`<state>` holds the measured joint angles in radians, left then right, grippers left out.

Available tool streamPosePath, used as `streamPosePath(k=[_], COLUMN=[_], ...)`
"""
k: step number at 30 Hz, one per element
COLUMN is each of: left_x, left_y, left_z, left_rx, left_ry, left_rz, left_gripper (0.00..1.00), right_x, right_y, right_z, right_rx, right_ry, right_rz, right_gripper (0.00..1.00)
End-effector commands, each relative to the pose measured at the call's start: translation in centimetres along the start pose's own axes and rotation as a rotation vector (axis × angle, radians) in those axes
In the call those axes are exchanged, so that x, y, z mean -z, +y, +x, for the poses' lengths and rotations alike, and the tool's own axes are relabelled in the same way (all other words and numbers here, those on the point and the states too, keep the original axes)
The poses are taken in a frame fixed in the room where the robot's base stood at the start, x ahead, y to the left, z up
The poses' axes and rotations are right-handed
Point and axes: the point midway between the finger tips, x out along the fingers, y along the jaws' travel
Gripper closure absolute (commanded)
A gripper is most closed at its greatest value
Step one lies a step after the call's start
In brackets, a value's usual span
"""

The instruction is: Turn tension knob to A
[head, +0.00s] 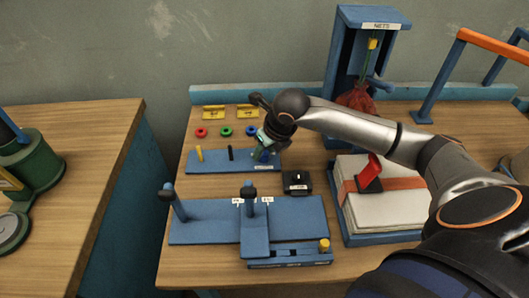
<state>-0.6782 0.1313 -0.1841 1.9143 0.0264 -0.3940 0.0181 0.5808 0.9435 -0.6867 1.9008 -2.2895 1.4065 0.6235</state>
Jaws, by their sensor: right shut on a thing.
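My right gripper (264,143) points down over the right end of a blue board on the bench. It is shut on a small blue piece (263,156), mostly hidden by the fingers. A small black box (297,183) with a white mark on top and a pale label at its front sits right of and in front of the gripper, apart from it. I cannot tell which part is the tension knob, and no letter A is readable. My left gripper is not in view.
The blue board (205,169) holds a yellow peg (199,154) and a black peg (231,154). Colored rings lie behind. A blue fixture (205,225) with black-topped posts stands in front. A stack of pale sacks (385,208) and a blue stand (343,48) are right. A green machine (42,163) stands left.

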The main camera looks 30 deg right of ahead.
Motion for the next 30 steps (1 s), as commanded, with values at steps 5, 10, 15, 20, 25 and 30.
streamPosePath(k=[5, 10, 15, 20, 25, 30], left_x=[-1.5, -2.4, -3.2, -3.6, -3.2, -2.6], left_y=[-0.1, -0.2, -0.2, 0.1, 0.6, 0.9], left_z=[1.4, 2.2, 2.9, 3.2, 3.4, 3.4], left_rx=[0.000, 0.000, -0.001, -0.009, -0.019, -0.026], left_ry=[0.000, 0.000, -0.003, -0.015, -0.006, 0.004], left_rz=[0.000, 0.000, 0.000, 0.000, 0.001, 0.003], left_gripper=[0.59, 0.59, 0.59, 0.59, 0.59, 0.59], right_x=[0.0, -0.1, -0.2, -0.2, -0.2, -0.3], right_y=[-0.2, -0.3, -0.3, -0.3, -0.3, -0.3], right_z=[0.3, 0.3, 0.2, 0.1, 0.0, 0.0], right_rx=[-0.049, -0.102, -0.151, -0.187, -0.212, -0.225], right_ry=[-0.006, -0.007, -0.007, -0.006, -0.006, -0.006], right_rz=[-0.123, -0.250, -0.366, -0.452, -0.513, -0.543], right_gripper=[1.00, 1.00, 1.00, 1.00, 1.00, 1.00])
